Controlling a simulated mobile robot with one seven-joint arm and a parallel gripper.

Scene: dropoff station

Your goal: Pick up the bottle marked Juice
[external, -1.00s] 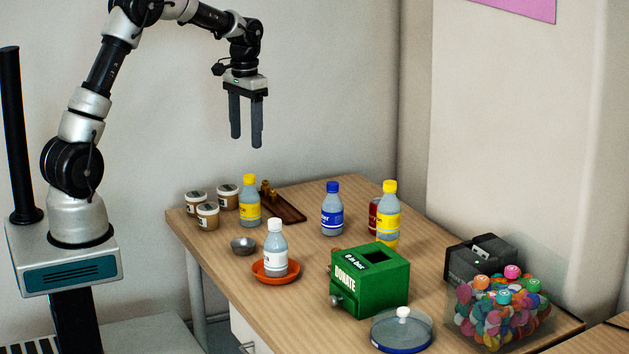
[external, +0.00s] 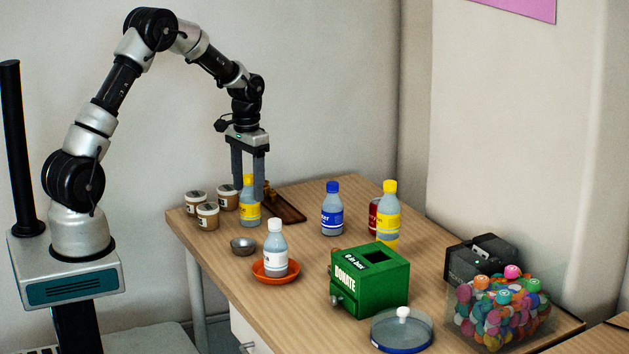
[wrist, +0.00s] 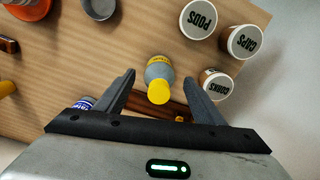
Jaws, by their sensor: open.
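A bottle with a yellow cap and yellow label (external: 250,211) stands upright near the table's back left; its lettering is too small to read. In the wrist view the same bottle (wrist: 159,68) lies between the fingers, seen from above. My gripper (external: 249,188) points down over it, open, with one finger on each side and a gap to the bottle. A second yellow-capped, yellow-labelled bottle (external: 386,216) stands farther right. A blue-capped bottle (external: 332,213) stands between them, and a white-capped bottle (external: 275,252) stands on an orange saucer (external: 262,278).
Several lidded cups marked Pods (wrist: 198,19), Caps (wrist: 244,41) and Corks (wrist: 216,84) stand close to the bottle. A wooden tray (external: 291,212) lies behind it. A metal bowl (external: 243,246) and a green donate box (external: 370,287) are in front and right.

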